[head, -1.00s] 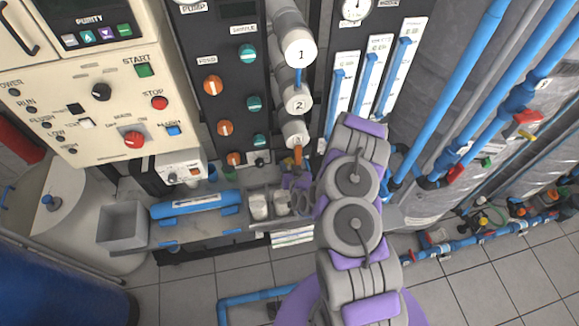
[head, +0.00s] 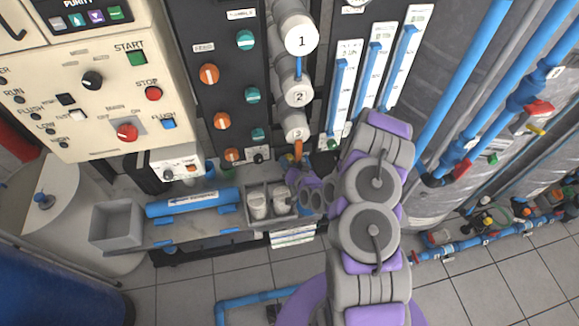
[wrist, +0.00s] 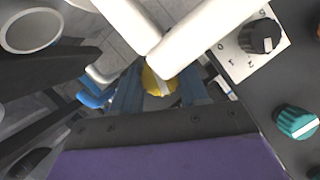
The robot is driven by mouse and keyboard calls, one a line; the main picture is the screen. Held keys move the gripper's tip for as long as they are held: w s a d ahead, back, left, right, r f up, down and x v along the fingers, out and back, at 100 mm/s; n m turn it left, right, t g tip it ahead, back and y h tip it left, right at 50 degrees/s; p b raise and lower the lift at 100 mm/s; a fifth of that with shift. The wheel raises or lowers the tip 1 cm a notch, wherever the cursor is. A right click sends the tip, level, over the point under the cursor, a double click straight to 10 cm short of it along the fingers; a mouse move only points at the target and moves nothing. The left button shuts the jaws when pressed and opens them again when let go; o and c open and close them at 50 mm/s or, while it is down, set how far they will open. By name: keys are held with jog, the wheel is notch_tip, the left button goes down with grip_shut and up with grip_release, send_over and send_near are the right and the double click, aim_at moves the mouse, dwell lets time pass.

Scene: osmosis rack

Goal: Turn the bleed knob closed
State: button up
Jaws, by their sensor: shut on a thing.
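In the wrist view a round yellow knob (wrist: 158,82) with a pale bar across it sits between the blue fingers of my gripper (wrist: 160,92). The jaws are shut on this knob, and the dark and purple gripper body covers the bottom of that view. No label on the knob is readable, so I cannot confirm it is the bleed knob. In the head view my arm reaches down to the base of the numbered vessels. The fingertips and the yellow knob are hidden there.
A black dial (wrist: 260,38) on a white plate and a teal knob (wrist: 296,122) are at the right of the wrist view. White pipes (wrist: 205,35) cross just beyond the yellow knob. In the head view, a counter with a grey bin (head: 117,224) stands left of my gripper.

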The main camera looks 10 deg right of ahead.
jog(key=shift+d+f+m+y+b, duration=0.15)
jog(key=shift+m+y+b, duration=0.25)
jog(key=shift+m+b, duration=0.25)
jog(key=o, duration=1.1)
jog(key=shift+c, duration=0.2)
jog(key=p+v, duration=0.9)
jog(key=v, duration=0.8)
jog(key=shift+s+p, duration=0.3)
jog(key=shift+p, duration=0.05)
jog(key=shift+f, duration=0.15)
